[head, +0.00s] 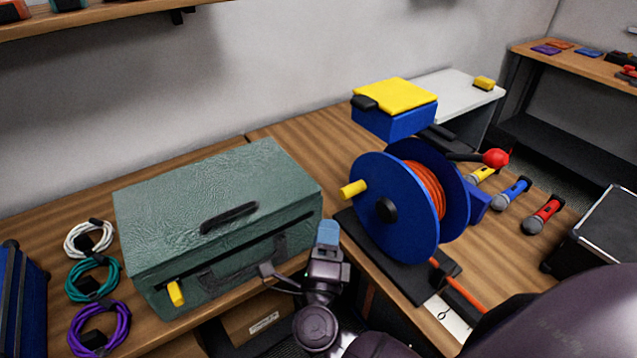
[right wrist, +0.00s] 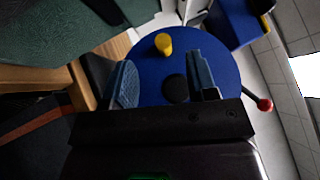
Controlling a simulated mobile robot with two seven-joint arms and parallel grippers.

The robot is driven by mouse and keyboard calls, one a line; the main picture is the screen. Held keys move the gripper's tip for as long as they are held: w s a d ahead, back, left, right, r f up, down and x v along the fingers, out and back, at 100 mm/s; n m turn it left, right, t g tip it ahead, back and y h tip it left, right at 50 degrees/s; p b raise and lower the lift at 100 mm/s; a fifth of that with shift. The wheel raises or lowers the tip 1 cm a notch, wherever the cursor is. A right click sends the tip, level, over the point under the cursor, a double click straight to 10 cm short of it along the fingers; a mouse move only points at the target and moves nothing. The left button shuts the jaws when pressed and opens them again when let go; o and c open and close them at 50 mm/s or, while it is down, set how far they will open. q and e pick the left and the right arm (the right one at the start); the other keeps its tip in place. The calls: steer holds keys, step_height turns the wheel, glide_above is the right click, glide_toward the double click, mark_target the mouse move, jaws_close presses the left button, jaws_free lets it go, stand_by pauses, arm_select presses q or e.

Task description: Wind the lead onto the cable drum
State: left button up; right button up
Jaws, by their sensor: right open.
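The cable drum (head: 375,225) stands on a black base on the bench, with blue flanges and orange lead (head: 428,190) wound between them. A yellow knob (head: 353,189) sticks out of its near flange. A crank with a red ball (head: 496,158) is on the far side. A loose orange length of lead (head: 462,288) runs from the drum's foot toward the front right. My right gripper (head: 327,238) is open and empty, left of the drum. In the right wrist view, the drum's flange (right wrist: 150,75) and yellow knob (right wrist: 163,43) lie beyond the parted fingers. My left gripper is out of view.
A green case (head: 170,200) stands close left of my right gripper. Coiled cables (head: 92,280) lie at the far left. A blue box with a yellow lid (head: 400,98) is behind the drum. Microphones (head: 512,193) and a black case (head: 605,235) are at right.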

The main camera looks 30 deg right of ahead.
mark_target(344, 200)
steer(key=w+d, duration=0.2)
steer(key=w+d+r+m+g+h, duration=0.1)
steer(key=w+d, duration=0.1)
steer(key=d, duration=0.1)
steer(key=w+d+r+m, duration=0.1)
steer(key=w+d, duration=0.1)
steer(key=d, duration=0.1)
steer(key=shift+w+d+g+p, duration=0.2)
steer(key=shift+w+g+p, duration=0.1)
steer(key=shift+p, duration=0.1)
steer(key=shift+c, duration=0.3)
jaws_close()
